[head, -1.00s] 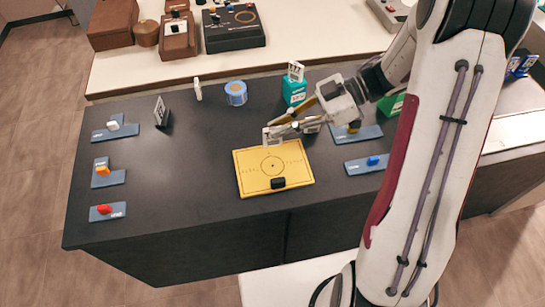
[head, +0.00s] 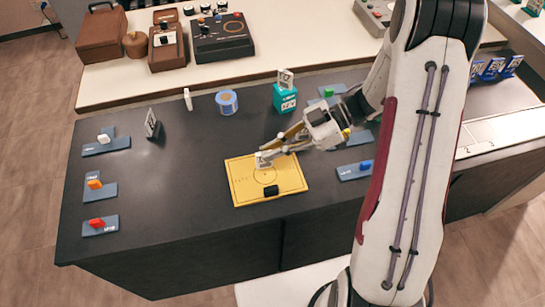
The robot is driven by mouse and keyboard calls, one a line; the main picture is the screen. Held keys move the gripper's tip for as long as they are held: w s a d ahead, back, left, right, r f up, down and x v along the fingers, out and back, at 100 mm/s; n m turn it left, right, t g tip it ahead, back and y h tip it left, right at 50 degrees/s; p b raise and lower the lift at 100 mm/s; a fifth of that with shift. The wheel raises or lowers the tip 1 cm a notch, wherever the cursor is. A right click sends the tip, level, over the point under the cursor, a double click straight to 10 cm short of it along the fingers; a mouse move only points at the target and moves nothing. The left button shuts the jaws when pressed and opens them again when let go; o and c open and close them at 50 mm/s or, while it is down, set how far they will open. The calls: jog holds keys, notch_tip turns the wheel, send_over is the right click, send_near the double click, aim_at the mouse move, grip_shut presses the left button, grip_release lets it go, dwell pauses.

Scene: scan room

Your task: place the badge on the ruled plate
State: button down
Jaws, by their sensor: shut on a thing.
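The ruled plate (head: 292,183) is a yellow rectangle with a dark circle and tick marks, flat on the dark counter. My gripper (head: 268,157) is shut on a small white badge (head: 263,161) with dark marking, held upright over the far half of the plate, near the circle's far edge. I cannot tell whether the badge touches the plate.
Blue-grey holders with white (head: 104,138), orange (head: 95,184) and red (head: 97,223) pieces stand at left. A dark upright card (head: 152,124), a blue roll (head: 227,101) and a teal box (head: 284,98) stand behind the plate. A blue piece (head: 366,165) is at right.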

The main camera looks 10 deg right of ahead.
aim_at(273, 164)
dwell(0.3)
jog(key=shift+f, duration=1.85)
jog(key=shift+f, duration=0.15)
jog(key=c, duration=2.1)
grip_release()
jog(key=shift+c, duration=0.2)
jog(key=v, duration=1.2)
